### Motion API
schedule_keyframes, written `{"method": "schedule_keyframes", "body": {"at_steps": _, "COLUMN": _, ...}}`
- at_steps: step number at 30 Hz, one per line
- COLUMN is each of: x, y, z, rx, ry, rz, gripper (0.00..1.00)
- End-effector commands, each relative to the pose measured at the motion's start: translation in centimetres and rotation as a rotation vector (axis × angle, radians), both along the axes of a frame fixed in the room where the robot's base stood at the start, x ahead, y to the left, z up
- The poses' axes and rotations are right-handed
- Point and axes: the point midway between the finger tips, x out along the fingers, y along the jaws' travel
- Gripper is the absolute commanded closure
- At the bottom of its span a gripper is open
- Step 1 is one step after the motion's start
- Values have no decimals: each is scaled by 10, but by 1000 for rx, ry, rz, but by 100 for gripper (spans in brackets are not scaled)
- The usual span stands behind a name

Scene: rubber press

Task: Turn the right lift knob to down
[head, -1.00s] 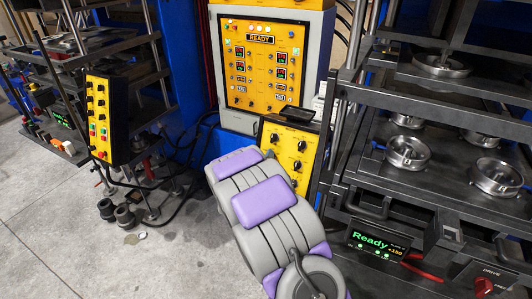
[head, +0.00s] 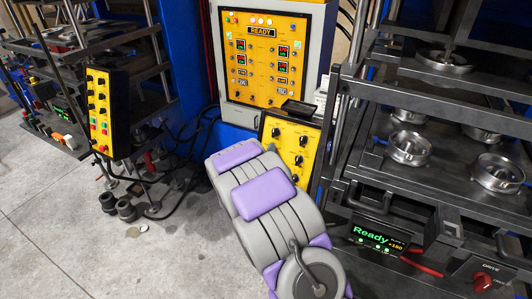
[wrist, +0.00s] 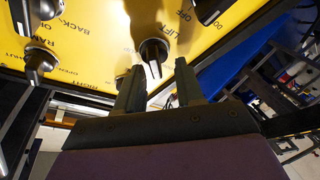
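In the wrist view, a black knob (wrist: 152,52) with a pale pointer line sits on a yellow panel (wrist: 105,22) beside the word LIFT. The words OFF and a cut-off DO are printed near it. The word RIGHT is printed to its left. My gripper (wrist: 159,66) has its two dark fingers apart, one on each side of the knob's lower end. The gap looks empty except for the knob's tip, and I cannot tell whether either finger touches it. In the head view, my arm hides my gripper and part of the yellow knob panel (head: 287,132).
Other black knobs stand close by, one at the left (wrist: 40,62) and one at the top (wrist: 210,8). In the head view, a READY control panel (head: 263,55) stands behind. The press (head: 430,95) with metal rings is at right. Clear floor (head: 60,220) lies at left.

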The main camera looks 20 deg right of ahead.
Motion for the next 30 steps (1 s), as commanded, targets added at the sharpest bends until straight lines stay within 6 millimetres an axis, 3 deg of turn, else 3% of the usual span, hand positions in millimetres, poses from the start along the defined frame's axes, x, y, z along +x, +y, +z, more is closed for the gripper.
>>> {"method": "schedule_keyframes", "body": {"at_steps": 8, "x": -11, "y": 10, "z": 2, "rx": 2, "ry": -1, "rz": 1, "gripper": 63}}
{"method": "schedule_keyframes", "body": {"at_steps": 21, "x": -73, "y": 59, "z": 10, "rx": 0, "ry": -2, "rz": 3, "gripper": 63}}
{"method": "schedule_keyframes", "body": {"at_steps": 30, "x": -96, "y": 78, "z": 13, "rx": -2, "ry": 9, "rz": 2, "gripper": 63}}
